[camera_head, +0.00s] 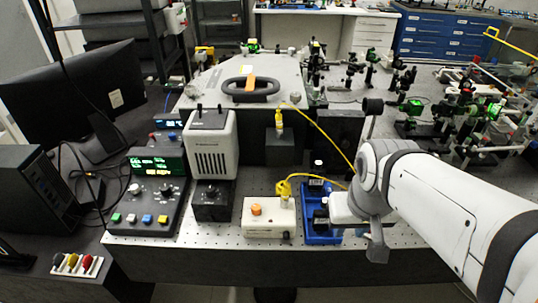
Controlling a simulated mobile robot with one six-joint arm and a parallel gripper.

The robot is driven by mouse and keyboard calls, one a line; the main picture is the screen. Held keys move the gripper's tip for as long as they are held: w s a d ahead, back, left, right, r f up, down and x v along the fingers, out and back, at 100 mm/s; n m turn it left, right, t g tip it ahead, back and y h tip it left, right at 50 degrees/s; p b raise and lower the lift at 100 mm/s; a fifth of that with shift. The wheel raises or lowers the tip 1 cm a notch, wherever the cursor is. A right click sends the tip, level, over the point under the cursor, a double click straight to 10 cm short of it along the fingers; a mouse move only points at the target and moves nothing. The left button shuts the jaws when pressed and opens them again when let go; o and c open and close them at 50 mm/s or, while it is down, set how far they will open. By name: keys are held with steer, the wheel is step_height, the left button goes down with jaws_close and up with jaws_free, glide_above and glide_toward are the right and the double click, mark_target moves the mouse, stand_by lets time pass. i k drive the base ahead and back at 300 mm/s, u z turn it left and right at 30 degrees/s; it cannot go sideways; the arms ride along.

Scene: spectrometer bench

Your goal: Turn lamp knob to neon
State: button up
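A pale vented housing (211,150), which looks like the lamp, stands left of centre on the bench. Below it is a black box (212,208) with a small round knob-like part (211,189) on it. Any label or pointer there is too small to read, so I cannot tell its setting. To the right, a cream box (270,220) carries an orange knob (256,209). My gripper (376,246) hangs at the front right of the bench, right of the blue tray and well apart from the lamp housing. Its fingertips are not clear, and nothing shows held in it.
A control console (147,215) with lit green displays and coloured buttons stands left of the lamp. A blue tray (309,232) with dark items lies between the cream box and my arm. A yellow cable (328,142) arches above. Optics crowd the back right.

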mark_target(256, 207)
steer(key=u, duration=1.7)
steer(key=k, duration=1.1)
steer(key=z, duration=0.4)
steer(key=i, duration=1)
steer(key=z, duration=0.1)
